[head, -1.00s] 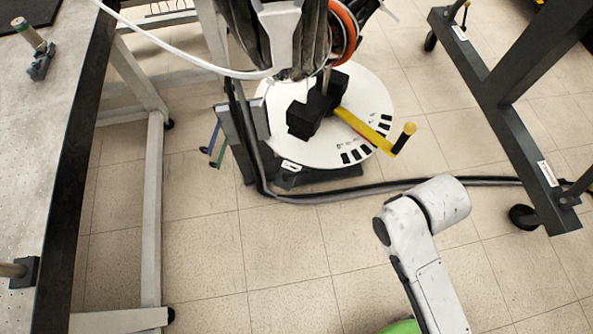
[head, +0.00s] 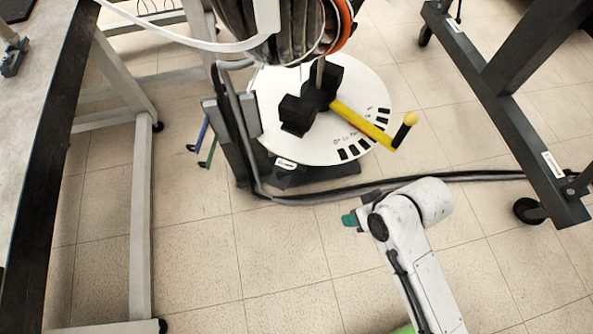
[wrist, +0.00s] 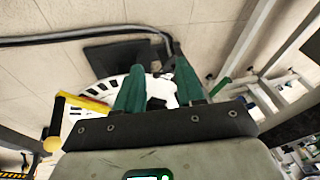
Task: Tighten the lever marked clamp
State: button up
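A stand on the floor carries a white round disc (head: 270,90) with black blocks (head: 312,105) on it. A yellow lever (head: 362,122) with an upright handle reaches over the disc's right edge. A blue lever (head: 202,133) and a green lever (head: 211,152) hang at the stand's left side. No lever's marking is readable, so I cannot tell which says clamp. In the wrist view, my gripper (wrist: 160,68) has its two teal fingers apart with nothing between them. The yellow lever (wrist: 84,102) is left of them. In the head view, a teal fingertip (head: 350,219) shows in front of the stand, apart from it.
A thick black cable (head: 400,185) runs across the floor between my arm and the stand. A table (head: 30,150) stands on the left, and a dark wheeled frame (head: 530,140) on the right. Grey and orange coils (head: 275,35) hang above the disc. Tiled floor is open in front.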

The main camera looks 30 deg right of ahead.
jog(key=w+a+f+m+t+y+b, duration=0.2)
jog(key=w+a+f+t+y+b, duration=0.15)
jog(key=w+f+b, duration=0.65)
jog(key=m+t+b, duration=0.7)
jog(key=t+b, duration=0.1)
jog(key=b, duration=0.5)
send_near(291, 172)
jog(key=s+a+r, duration=0.3)
jog(key=w+d+f+m+t+h+b, duration=0.3)
jog(key=w+d+f+m+h+b, duration=0.15)
jog(key=m+b, duration=0.25)
jog(key=w+a, duration=0.1)
jog(key=w, duration=0.8)
jog(key=shift+w+a+y, duration=0.2)
jog(key=shift+y, duration=0.2)
jog(key=shift+c, duration=0.4)
grip_shut()
